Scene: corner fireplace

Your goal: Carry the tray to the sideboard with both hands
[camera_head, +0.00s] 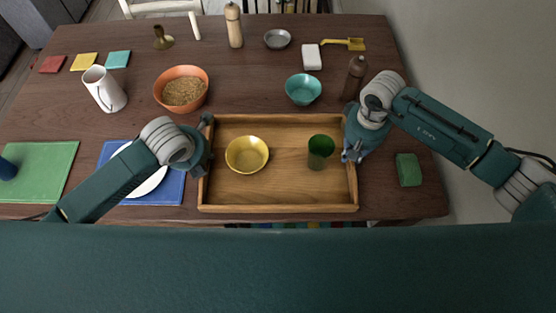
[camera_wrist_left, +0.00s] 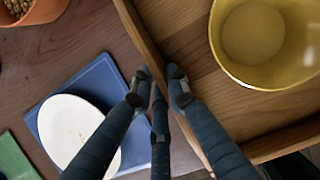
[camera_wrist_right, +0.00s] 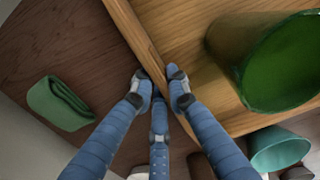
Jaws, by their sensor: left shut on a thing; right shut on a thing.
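The wooden tray (camera_head: 270,207) lies at the front of the dark table in the head view. A yellow bowl (camera_head: 247,154) stands in its left half and a green cup (camera_head: 320,151) in its right half. My left gripper (camera_head: 205,150) is shut on the tray's left wall, which also shows in the left wrist view (camera_wrist_left: 139,32). My right gripper (camera_head: 351,150) is shut on the tray's right wall, which also shows in the right wrist view (camera_wrist_right: 136,32). I cannot tell whether the tray is raised off the table. No sideboard shows.
A teal bowl (camera_head: 303,89), an orange bowl (camera_head: 181,90) and a brown bottle (camera_head: 355,76) stand behind the tray. A blue mat (camera_head: 171,190) with a white plate (camera_head: 153,182) lies left of it. A folded green cloth (camera_head: 408,169) lies right.

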